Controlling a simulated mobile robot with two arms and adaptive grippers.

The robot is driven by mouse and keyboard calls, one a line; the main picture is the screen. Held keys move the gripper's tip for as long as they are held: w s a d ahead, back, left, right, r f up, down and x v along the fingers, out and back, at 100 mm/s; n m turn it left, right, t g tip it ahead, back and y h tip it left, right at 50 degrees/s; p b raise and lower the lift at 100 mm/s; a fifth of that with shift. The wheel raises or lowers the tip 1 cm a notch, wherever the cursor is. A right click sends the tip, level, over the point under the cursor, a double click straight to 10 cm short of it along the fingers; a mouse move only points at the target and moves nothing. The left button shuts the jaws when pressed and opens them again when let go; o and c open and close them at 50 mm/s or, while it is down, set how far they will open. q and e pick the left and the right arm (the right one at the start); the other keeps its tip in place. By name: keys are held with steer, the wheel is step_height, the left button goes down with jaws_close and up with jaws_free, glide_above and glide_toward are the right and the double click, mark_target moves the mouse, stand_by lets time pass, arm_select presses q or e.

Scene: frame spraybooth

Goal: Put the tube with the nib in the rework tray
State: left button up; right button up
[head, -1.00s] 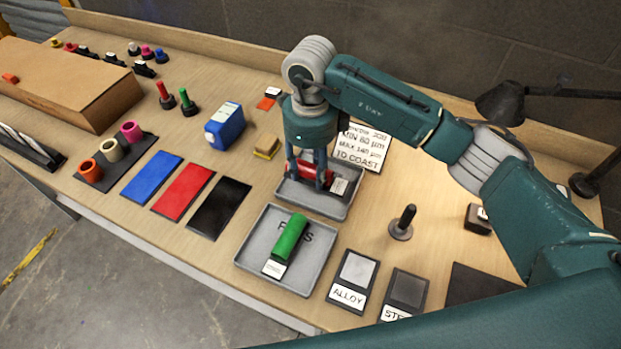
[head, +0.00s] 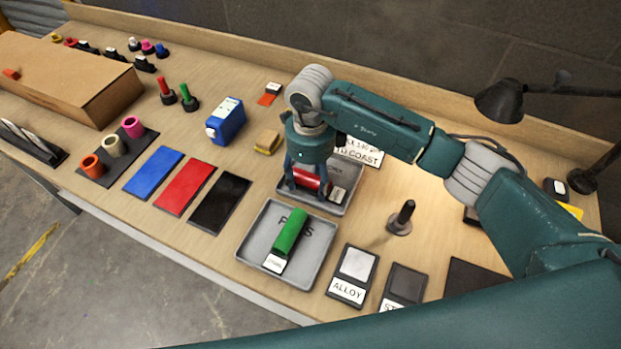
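A red tube (head: 309,179) lies in the grey rear tray (head: 334,207), with a white tag at its right end. The tray's lettering is mostly hidden, and I cannot make out a nib on the tube. My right gripper (head: 307,182) points down over this tray, its fingers spread apart on either side of the red tube. A green tube (head: 291,232) with a white tag lies in the front grey tray (head: 252,244), whose lettering is partly covered by the tube. My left gripper is not in view.
Blue, red and black mats lie left of the trays. A blue bottle (head: 227,121) and a yellow block (head: 267,142) stand behind them. Right are a black-handled stand (head: 402,218), the ALLOY plate (head: 353,268) and a desk lamp (head: 503,101). A cardboard box (head: 75,85) fills the far left.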

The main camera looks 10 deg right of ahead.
mark_target(310, 180)
steer(key=shift+r, duration=0.1)
steer(key=shift+r+p, duration=0.2)
steer(key=shift+p, duration=0.1)
steer(key=shift+r+b, duration=0.3)
steer(key=shift+b, duration=0.1)
step_height(310, 180, up, 11)
steer(key=b, duration=0.3)
